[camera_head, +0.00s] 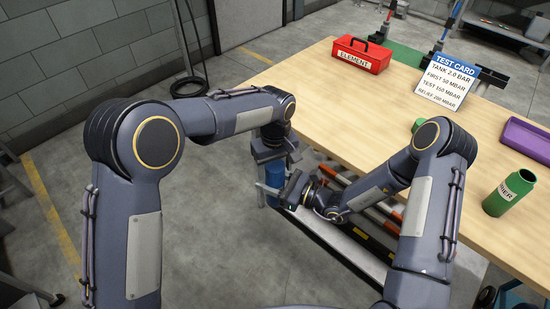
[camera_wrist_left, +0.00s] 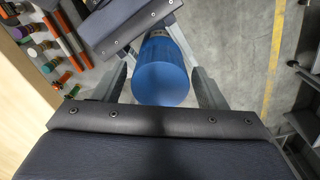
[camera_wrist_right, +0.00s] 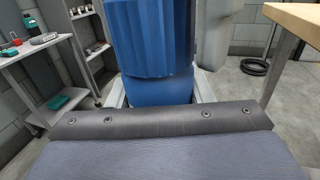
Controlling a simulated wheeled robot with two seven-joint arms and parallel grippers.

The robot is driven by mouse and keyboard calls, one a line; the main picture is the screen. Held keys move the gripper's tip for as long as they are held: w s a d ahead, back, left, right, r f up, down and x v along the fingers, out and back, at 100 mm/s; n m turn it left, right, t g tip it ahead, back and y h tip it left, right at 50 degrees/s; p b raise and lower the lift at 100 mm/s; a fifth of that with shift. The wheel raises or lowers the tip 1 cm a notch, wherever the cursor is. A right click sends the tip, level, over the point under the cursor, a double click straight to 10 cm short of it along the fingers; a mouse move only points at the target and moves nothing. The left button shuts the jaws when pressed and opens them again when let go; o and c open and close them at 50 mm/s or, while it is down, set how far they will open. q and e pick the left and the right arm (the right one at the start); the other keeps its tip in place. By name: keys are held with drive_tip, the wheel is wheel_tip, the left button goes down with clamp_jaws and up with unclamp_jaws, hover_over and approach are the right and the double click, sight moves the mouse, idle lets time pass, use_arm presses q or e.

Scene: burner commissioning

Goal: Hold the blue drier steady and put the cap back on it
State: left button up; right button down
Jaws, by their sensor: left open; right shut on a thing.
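The blue drier (camera_head: 273,176) is upright off the table's near left edge, partly hidden by my grippers. In the right wrist view its smooth lower body (camera_wrist_right: 158,90) is between the fingers of my right gripper (camera_wrist_right: 160,101), which is shut on it. A wider, ribbed blue part, seemingly the cap (camera_wrist_right: 155,40), sits directly above the body with no gap visible. In the left wrist view a round blue end (camera_wrist_left: 161,86) lies between the fingers of my left gripper (camera_wrist_left: 160,88), which is open with space on both sides.
A green drier bottle (camera_head: 508,193) without a cap stands at the table's right. A green round piece (camera_head: 418,125) is partly hidden by my right arm. The red ELEMENT box (camera_head: 360,54), test card (camera_head: 447,82) and purple tray (camera_head: 526,139) are on the table (camera_head: 330,105).

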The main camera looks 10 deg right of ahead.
use_arm(q)
drive_tip(key=shift+f, duration=0.2)
drive_tip(key=shift+c, duration=0.2)
drive_tip(key=c, duration=0.9)
drive_tip(key=m, duration=0.2)
drive_tip(key=shift+m, duration=0.4)
drive_tip(key=shift+c, duration=0.2)
drive_tip(key=m, duration=1.1)
drive_tip(key=shift+m, duration=0.4)
drive_tip(key=o, duration=1.1)
